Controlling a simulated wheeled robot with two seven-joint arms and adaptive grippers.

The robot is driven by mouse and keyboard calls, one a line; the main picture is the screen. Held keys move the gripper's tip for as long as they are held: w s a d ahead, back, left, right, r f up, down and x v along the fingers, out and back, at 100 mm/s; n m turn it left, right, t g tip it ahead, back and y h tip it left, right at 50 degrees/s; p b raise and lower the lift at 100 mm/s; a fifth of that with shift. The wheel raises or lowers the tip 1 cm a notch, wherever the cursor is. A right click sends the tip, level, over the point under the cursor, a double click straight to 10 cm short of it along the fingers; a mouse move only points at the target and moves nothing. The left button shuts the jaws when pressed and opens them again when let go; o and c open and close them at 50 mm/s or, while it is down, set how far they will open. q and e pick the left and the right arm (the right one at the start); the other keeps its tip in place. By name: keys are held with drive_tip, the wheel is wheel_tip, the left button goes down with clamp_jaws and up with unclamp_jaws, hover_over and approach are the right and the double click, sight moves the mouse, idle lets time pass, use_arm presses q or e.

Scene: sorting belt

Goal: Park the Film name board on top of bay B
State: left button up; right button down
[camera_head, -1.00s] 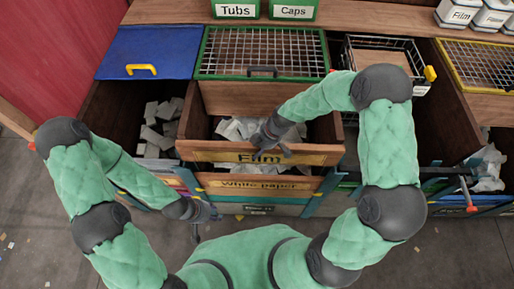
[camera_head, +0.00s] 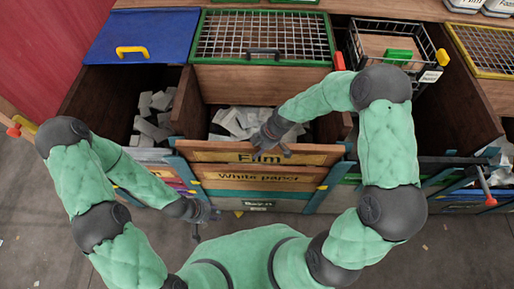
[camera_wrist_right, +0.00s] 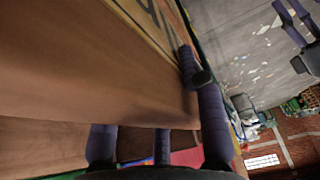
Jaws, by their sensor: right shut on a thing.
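The Film name board (camera_head: 215,157) is a wide wooden board with a yellow "Film" label, across the front of the middle bay. My right gripper (camera_head: 273,140) is shut on its top edge, near the label's right part. In the right wrist view, the board (camera_wrist_right: 90,75) fills the left, beside the dark fingers. Just below it is the yellow "White paper" board (camera_head: 258,177). Lower, a dark green panel has a small label (camera_head: 258,203) that seems to begin with "Bay"; its letter is unclear. My left gripper (camera_head: 197,216) hangs low, left of the bay front; its fingers are too small to judge.
White scraps (camera_head: 232,122) lie in the bay behind the board. A green-framed mesh lid (camera_head: 210,36) and a blue lid (camera_head: 115,38) are behind. The left bay holds grey pieces (camera_head: 152,112). A black wire basket (camera_head: 400,28) stands right. The floor in front is clear.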

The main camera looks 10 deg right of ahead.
drive_tip(key=shift+w+f+b, duration=0.15)
drive_tip(key=shift+f+b, duration=2.1)
drive_tip(key=shift+f, duration=0.35)
drive_tip(key=shift+f+b, duration=0.3)
drive_tip(key=shift+f+b, duration=0.35)
drive_tip(key=c, duration=0.7)
unclamp_jaws()
drive_tip(key=shift+o, duration=0.2)
drive_tip(key=shift+s+f, duration=0.1)
drive_tip(key=shift+s, duration=0.1)
drive_tip(key=v, duration=1.2)
